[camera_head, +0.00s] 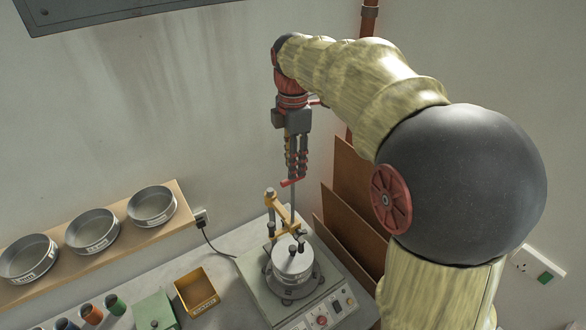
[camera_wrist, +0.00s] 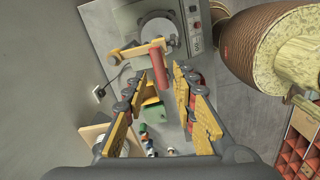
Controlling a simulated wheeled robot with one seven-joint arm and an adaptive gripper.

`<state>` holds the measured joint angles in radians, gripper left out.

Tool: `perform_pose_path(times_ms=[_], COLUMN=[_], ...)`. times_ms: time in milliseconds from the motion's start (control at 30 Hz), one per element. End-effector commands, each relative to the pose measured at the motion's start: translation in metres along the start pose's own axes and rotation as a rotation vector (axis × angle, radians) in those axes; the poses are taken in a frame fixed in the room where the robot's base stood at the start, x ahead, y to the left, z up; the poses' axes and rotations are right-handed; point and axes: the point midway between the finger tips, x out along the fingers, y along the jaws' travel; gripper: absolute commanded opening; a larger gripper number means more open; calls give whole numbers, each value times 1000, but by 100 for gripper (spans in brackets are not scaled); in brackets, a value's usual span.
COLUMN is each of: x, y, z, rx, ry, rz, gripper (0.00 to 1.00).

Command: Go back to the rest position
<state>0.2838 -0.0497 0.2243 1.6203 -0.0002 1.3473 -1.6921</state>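My gripper (camera_head: 293,178) hangs fingers down above the grey shaker machine (camera_head: 325,300), at the end of my arm. In the wrist view its two fingers (camera_wrist: 171,68) stand apart, with no object clearly held. A red handle (camera_head: 291,182) lies just below the fingertips; it also shows as a red bar (camera_wrist: 159,68) near the fingertips in the wrist view. I cannot tell whether they touch. The yellow clamp bar (camera_head: 280,208) is below, over the lidded round pan (camera_head: 293,264) on the machine.
Several round sieves (camera_head: 92,229) stand on a wooden shelf at left. A yellow box (camera_head: 197,291), a green box (camera_head: 155,311) and several coloured cups (camera_head: 91,314) stand on the bench. Brown boards (camera_head: 352,232) lean on the wall to the right of the machine. A red pipe (camera_head: 368,18) runs up the wall.

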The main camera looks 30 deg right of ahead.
Motion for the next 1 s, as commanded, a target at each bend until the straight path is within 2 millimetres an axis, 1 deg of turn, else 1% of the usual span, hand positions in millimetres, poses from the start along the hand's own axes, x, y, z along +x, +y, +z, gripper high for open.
perform_pose_path(times_ms=[433,567,667,767,800,867,900,1000], x=[0,-3,-10,-16,-17,-17,-16,-11], y=[0,-7,-25,-54,-67,-86,-99,-130], z=[0,-6,-19,-37,-44,-55,-61,-74], rx=[0,39,147,319,397,517,596,787], ry=[0,-1,-1,13,25,48,67,127], rz=[0,16,58,121,149,188,213,267], gripper=[27,27,27,27,27,27,27,27])
